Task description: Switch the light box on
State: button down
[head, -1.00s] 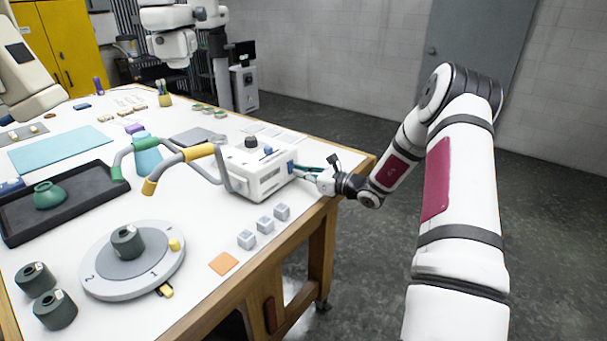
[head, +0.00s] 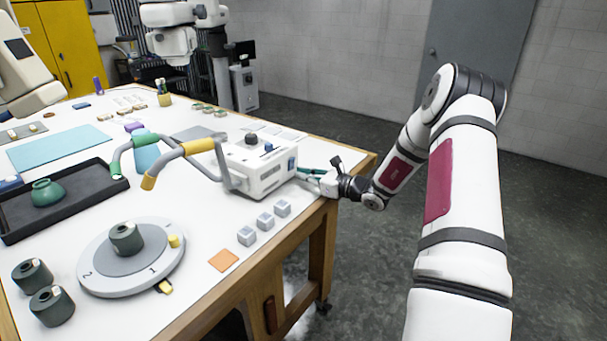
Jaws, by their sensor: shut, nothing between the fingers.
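The light box (head: 248,179) is a white case with a black knob on top, near the right edge of the table. I cannot tell whether the fingertips touch the box. No lit lamp is clear to see.
Several small grey cubes (head: 265,222) stand in front of the box. A round turntable (head: 100,277) with a dark cylinder, two more dark cylinders and a black tray (head: 86,197) with a green pot lie to the left.

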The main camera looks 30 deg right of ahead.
jog(key=f+v, duration=0.2)
jog(key=v, duration=1)
jog(key=shift+d+f+b, duration=0.35)
jog(key=shift+d+b, duration=0.05)
jog(key=shift+d, duration=0.05)
jog(key=shift+s+h, duration=0.1)
jog(key=shift+h, duration=0.2)
jog(key=s+a+r+n+g+y, duration=0.1)
jog(key=s+a+r+n+g, duration=0.25)
jog(key=a+n, duration=0.4)
jog(key=s+a+r+n+g+y, duration=0.15)
jog(key=a+r+n+g, duration=0.3)
jog(key=a, duration=0.55)
jog(key=s+a+r+n+g+y, duration=0.1)
jog(key=s+a+r+n+g, duration=0.3)
jog(key=a, duration=0.5)
jog(key=s+a+r+n+h, duration=0.1)
jog(key=s+r+n+h, duration=0.1)
jog(key=s+n, duration=0.3)
jog(key=s+a+r+n+t+h, duration=0.1)
jog(key=s+r+n+h, duration=0.2)
jog(key=s, duration=0.5)
jog(key=s+a+r+n+h, duration=0.1)
jog(key=s+r+n+h, duration=0.2)
jog(key=s+n, duration=0.3)
jog(key=shift+s+n+h, duration=0.4)
jog(key=shift+n+h, duration=0.15)
jog(key=shift+n, duration=0.45)
